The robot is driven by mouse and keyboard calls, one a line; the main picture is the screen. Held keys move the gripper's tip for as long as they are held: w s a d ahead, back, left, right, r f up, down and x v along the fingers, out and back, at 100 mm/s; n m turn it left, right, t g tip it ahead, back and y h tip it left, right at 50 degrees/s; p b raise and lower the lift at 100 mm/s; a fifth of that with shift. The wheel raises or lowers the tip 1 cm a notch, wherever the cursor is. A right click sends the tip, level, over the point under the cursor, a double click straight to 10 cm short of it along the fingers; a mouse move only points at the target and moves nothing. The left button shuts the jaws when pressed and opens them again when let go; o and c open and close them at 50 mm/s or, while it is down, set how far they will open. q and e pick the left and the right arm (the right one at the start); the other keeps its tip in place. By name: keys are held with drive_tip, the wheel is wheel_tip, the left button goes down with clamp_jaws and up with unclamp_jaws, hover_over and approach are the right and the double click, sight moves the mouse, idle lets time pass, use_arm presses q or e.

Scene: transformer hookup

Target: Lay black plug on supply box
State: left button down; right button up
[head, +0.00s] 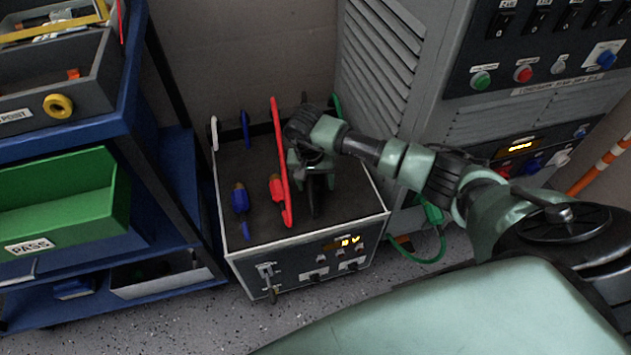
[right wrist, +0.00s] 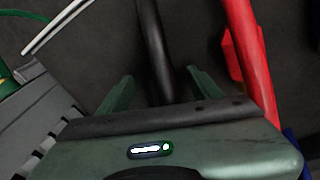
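The supply box (head: 250,225) is a grey box with a dark flat top, standing on the floor. The black plug (head: 312,202) is on its top, mostly hidden under my right gripper (head: 312,172). In the right wrist view the black cable or plug body (right wrist: 154,45) runs between the two fingers, with gaps on both sides. The right gripper (right wrist: 158,88) is open around it, low over the box top. My left gripper is not in view.
A red plug (head: 276,187) with its thick red cable (head: 281,140) lies close left of the gripper. A blue plug (head: 239,198) lies further left. A blue shelf (head: 110,165) stands left, a grey cabinet (head: 400,90) behind right. A green cable (head: 432,252) hangs beside the box.

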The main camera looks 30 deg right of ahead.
drive_tip(key=r, duration=0.2)
drive_tip(key=r+p, duration=0.1)
drive_tip(key=r, duration=0.1)
drive_tip(key=a+r, duration=0.1)
drive_tip(key=r, duration=0.2)
drive_tip(key=shift+s+p, duration=0.1)
drive_tip(key=shift+p, duration=0.2)
drive_tip(key=shift+r, duration=0.35)
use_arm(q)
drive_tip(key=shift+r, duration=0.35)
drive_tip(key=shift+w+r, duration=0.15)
use_arm(e)
drive_tip(key=shift+s, duration=0.1)
